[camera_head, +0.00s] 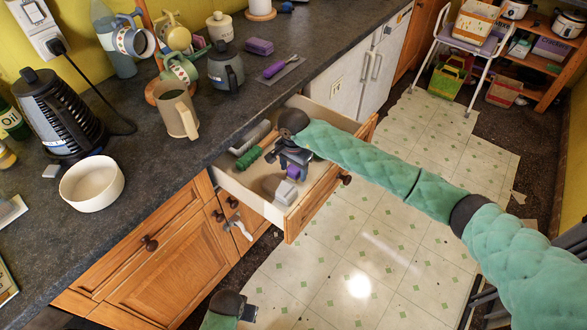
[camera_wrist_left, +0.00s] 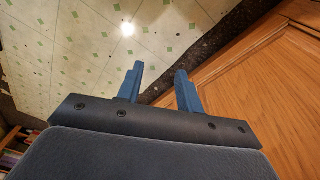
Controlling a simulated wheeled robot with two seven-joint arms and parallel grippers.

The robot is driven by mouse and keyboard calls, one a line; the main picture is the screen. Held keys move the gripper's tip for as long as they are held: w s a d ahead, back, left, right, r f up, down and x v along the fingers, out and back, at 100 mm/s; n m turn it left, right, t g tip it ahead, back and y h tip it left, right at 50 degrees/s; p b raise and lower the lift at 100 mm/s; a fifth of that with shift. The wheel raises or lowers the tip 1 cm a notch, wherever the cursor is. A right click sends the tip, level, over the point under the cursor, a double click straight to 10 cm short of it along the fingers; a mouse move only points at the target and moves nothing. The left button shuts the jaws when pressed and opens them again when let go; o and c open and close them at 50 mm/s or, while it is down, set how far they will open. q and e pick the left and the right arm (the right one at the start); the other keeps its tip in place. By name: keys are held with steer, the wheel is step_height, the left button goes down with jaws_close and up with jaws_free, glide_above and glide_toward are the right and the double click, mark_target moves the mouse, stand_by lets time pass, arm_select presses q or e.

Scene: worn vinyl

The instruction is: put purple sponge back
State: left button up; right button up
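A purple block that looks like the sponge (camera_head: 258,46) lies on the dark counter near the wall. A small purple thing (camera_head: 247,170) lies in the open drawer (camera_head: 304,206); it is too small to identify. My right gripper (camera_head: 288,165) reaches down into the drawer, to the right of that small thing and well away from the block on the counter. Its fingertips are too small and dark to show whether they are apart. My left gripper (camera_head: 249,313) is low over the floor by the cabinet. In the left wrist view its fingers (camera_wrist_left: 159,88) are apart with nothing between them.
The drawer also holds a green roll-like thing (camera_head: 249,157) and a white-grey item (camera_head: 286,192). A purple-handled tool (camera_head: 275,69) lies on the counter near mugs, a kettle (camera_head: 58,115) and a white bowl (camera_head: 92,184). The floor right of the drawer is clear.

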mark_target(294, 168)
arm_select(q)
steer(key=shift+s+f, duration=0.1)
arm_select(e)
steer(key=shift+r, duration=0.15)
steer(key=shift+r, duration=0.5)
step_height(294, 168, up, 4)
steer(key=shift+f+b, duration=0.25)
steer(key=shift+b, duration=0.6)
arm_select(q)
step_height(294, 168, up, 17)
steer(key=s+b, duration=0.1)
steer(key=b, duration=0.1)
steer(key=shift+s, duration=0.25)
arm_select(e)
step_height(294, 168, up, 8)
steer(key=shift+f, duration=0.25)
arm_select(q)
steer(key=shift+f, duration=0.15)
arm_select(e)
steer(key=shift+m, duration=0.3)
